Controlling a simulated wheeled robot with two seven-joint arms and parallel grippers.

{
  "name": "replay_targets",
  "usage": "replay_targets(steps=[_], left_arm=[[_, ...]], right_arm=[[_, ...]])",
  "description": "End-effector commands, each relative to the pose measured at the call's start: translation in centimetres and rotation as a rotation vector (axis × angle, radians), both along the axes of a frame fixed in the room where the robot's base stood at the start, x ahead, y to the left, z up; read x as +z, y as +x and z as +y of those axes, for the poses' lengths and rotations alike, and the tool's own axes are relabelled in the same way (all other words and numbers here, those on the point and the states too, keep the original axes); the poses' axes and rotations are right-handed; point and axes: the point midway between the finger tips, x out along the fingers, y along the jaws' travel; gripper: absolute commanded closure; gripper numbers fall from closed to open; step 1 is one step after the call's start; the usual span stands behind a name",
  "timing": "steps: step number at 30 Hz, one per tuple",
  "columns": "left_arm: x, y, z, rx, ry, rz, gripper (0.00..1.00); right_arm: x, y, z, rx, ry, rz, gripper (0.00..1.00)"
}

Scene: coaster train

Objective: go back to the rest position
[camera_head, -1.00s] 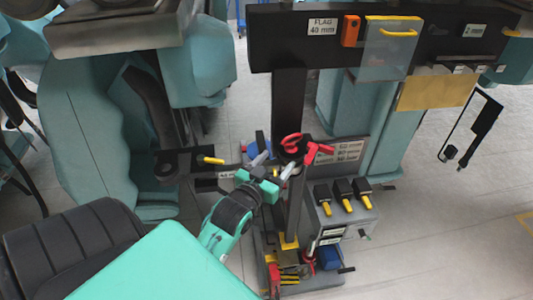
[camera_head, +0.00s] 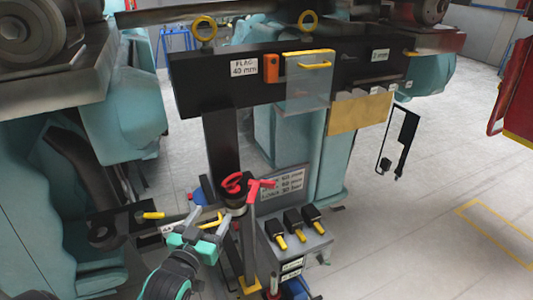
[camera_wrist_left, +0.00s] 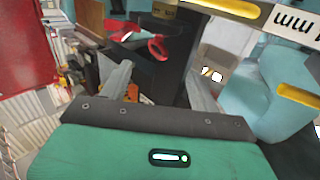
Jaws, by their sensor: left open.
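My left gripper (camera_head: 208,222) is in the lower middle of the head view, at the end of a teal and dark arm. Its two fingers are apart, with nothing seen between them. In the left wrist view the open jaws (camera_wrist_left: 160,88) point at a dark post and a red handle (camera_wrist_left: 150,44). The same red handle (camera_head: 233,184) is just beyond and right of the gripper in the head view. I cannot tell whether any finger touches the fixture. My right gripper is out of view.
A black beam (camera_head: 205,90) labelled FLAG 40 mm crosses above, with a clear flap (camera_head: 309,85) and an orange block (camera_head: 272,68). Below are several yellow-tipped black plugs (camera_head: 293,221) on a grey box. A black lever (camera_head: 111,226) lies left. Pale floor (camera_head: 430,220) is open right.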

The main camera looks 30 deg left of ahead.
Motion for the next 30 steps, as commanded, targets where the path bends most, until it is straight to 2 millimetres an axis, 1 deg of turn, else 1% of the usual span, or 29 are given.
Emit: replay_targets(steps=[4, 6, 8, 11, 14, 15, 17, 18, 21, 24, 30], left_arm=[[-0.1, 0.0, -0.1, -0.001, -0.001, 0.006, 0.37], [-0.7, -0.1, -0.4, -0.007, -0.003, 0.034, 0.37], [-1.7, -0.3, -0.9, -0.016, -0.007, 0.087, 0.37], [-4.5, -1.0, -2.4, -0.044, -0.016, 0.23, 0.37], [-8.0, -2.7, -4.5, -0.082, -0.021, 0.422, 0.37], [-9.4, -3.6, -5.3, -0.098, -0.021, 0.501, 0.37], [-11.3, -5.1, -6.4, -0.122, -0.02, 0.617, 0.37], [-12.4, -6.2, -7.1, -0.138, -0.018, 0.689, 0.37], [-14.6, -8.9, -8.5, -0.172, -0.008, 0.848, 0.37], [-16.1, -11.3, -9.6, -0.2, 0.002, 0.978, 0.37], [-18.0, -15.8, -11.1, -0.247, 0.023, 1.19, 0.37]], right_arm=[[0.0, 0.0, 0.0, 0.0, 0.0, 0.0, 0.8], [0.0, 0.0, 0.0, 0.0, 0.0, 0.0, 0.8], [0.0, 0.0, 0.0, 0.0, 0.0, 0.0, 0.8], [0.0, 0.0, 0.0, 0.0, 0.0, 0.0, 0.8], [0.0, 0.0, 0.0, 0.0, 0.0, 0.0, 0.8], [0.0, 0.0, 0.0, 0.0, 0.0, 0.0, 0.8], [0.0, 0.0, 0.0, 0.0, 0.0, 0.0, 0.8], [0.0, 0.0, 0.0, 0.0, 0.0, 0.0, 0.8], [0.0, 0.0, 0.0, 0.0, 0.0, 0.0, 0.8], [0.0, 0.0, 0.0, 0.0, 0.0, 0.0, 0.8], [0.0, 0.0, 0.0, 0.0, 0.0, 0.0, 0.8]])
